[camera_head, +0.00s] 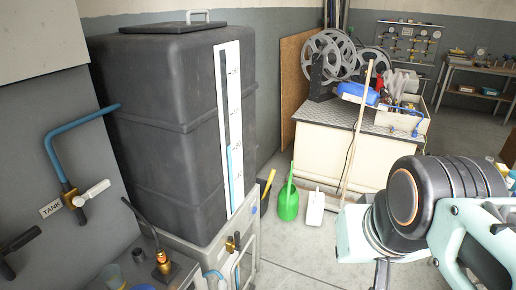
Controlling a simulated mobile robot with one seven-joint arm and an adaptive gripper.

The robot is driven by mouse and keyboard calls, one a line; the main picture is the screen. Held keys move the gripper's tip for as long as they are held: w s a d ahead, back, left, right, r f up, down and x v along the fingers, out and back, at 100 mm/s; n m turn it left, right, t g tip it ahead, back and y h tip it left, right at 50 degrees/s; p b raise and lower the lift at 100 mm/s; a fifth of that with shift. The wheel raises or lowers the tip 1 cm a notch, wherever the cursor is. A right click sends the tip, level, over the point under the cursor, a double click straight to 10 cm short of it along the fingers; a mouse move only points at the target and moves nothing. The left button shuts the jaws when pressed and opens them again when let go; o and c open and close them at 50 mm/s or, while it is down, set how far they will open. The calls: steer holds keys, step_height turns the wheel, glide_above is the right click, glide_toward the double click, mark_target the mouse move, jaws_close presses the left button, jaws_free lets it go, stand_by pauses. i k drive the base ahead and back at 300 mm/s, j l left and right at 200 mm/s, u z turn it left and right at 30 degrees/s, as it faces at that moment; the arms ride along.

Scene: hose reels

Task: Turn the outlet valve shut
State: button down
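A large black tank (160,130) with a level strip (230,120) on its front stands at left centre. A small brass valve (232,243) with pipework sits low at the tank's front right corner. Another valve with a white lever (92,193) is on the left wall beside a "TANK" label (50,208), joined to a blue pipe (75,133). I cannot tell from labels which is the outlet valve, and the brass valve's handle position is too small to read. My arm shows at the lower right, well apart from both valves. My gripper is not visible.
A brass fitting with a black lever (162,262) stands at the lower left. A green watering can (288,204) and a white container (315,210) stand on the floor. A bench (325,135) bears hose reels (328,60) and a blue canister (357,93).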

mark_target(237, 238)
steer(key=l+u, duration=0.1)
steer(key=u, duration=0.55)
steer(key=k+l+u, duration=0.1)
